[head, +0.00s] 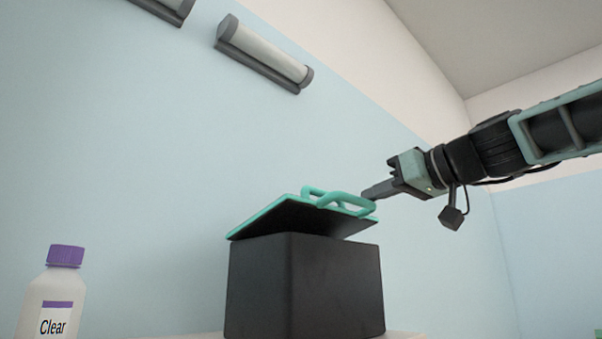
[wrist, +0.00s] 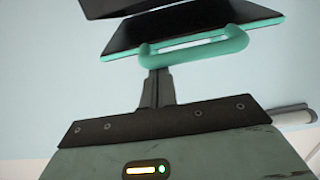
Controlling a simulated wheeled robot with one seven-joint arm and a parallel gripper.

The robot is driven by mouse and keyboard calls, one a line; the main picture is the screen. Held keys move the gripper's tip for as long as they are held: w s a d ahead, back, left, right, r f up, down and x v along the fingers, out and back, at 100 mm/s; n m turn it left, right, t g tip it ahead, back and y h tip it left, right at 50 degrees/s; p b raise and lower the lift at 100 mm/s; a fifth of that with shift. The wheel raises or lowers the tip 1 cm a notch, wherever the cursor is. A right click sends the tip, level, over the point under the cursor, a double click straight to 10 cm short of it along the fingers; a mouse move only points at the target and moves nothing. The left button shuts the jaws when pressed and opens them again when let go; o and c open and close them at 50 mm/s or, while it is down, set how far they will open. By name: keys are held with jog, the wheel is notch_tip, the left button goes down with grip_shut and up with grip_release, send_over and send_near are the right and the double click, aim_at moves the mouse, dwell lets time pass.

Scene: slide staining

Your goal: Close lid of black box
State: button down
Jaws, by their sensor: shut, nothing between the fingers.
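The black box (head: 305,290) stands at the bottom middle of the head view. Its black lid (head: 290,217), edged in teal, sits tilted above the box top, with a gap beneath its right side. A teal loop handle (head: 338,201) is on the lid. My gripper (head: 368,192) is shut and empty, its fingertips at the right end of the handle; contact cannot be told. In the wrist view, the handle (wrist: 195,46) lies just beyond my shut fingers (wrist: 157,85), with the lid (wrist: 195,24) behind it and part of the box (wrist: 115,8) at the top edge.
A white bottle (head: 50,300) with a purple cap and a "Clear" label stands at the far left. A light-coloured surface edge (head: 405,335) shows under the box. Tube lamps (head: 265,55) are on the blue wall. Space between bottle and box looks clear.

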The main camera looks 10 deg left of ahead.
jog(key=shift+t+y, duration=0.4)
jog(key=shift+y, duration=0.1)
jog(key=f+b, duration=0.2)
jog(key=b, duration=0.1)
jog(key=f+b, duration=0.2)
jog(key=b, duration=0.2)
jog(key=d+f+b, duration=0.1)
jog(key=b, duration=0.3)
jog(key=shift+s+f, duration=0.3)
jog(key=shift+f, duration=0.1)
jog(key=shift+a+f, duration=0.1)
jog(key=shift+f, duration=0.15)
notch_tip(320, 180, up, 5)
jog(key=p, duration=0.4)
jog(key=f+b+v, duration=0.1)
jog(key=v, duration=0.8)
jog(key=shift+f+b, duration=0.15)
jog(key=shift+b, duration=0.2)
jog(key=shift+s, duration=0.15)
